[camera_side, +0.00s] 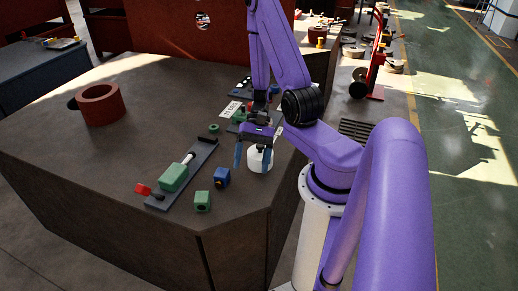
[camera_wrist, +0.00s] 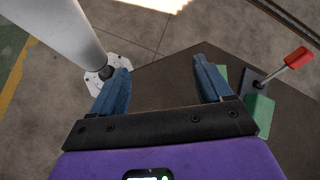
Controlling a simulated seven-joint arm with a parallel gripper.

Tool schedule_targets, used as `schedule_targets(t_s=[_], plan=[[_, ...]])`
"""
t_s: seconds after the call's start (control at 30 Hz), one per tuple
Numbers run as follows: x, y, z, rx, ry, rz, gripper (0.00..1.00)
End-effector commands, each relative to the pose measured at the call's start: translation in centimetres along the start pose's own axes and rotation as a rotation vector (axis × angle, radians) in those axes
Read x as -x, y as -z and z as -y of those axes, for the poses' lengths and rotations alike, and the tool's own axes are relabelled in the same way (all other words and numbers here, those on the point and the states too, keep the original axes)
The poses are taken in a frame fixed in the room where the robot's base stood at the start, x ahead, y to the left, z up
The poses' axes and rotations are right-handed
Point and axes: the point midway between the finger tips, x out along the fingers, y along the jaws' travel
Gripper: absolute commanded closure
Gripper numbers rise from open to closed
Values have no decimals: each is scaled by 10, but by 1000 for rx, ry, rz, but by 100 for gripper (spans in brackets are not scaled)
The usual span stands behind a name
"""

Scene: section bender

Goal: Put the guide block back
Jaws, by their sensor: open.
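Which piece is the guide block is not certain. A loose green block (camera_side: 203,201) with a hole stands near the table's front edge, and a small blue block (camera_side: 221,178) stands just behind it. Another green block (camera_side: 174,177) sits on a dark rail (camera_side: 158,201) with a red knob (camera_side: 143,189). My gripper (camera_side: 254,166) is above the table, to the right of these pieces, fingers down and apart. In the wrist view my gripper (camera_wrist: 162,66) has nothing visible between its blue fingers. Green pieces show beyond and beside the right finger, partly hidden.
A white rounded thing (camera_side: 260,159) shows at my gripper; its relation to the fingers is unclear. A red-brown ring (camera_side: 100,104) stands at the table's left. The table between is clear.

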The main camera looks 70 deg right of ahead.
Motion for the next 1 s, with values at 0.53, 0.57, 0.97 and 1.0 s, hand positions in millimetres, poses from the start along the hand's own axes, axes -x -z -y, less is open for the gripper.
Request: schedule_targets(t_s=[0.53, 0.57, 0.97, 1.0], plan=[[8, -59, 49, 696, -505, 15, 22], [8, -64, 50, 735, -530, 15, 22], [6, -132, 65, 1271, -799, -12, 22], [6, -139, 65, 1328, -819, -17, 22]])
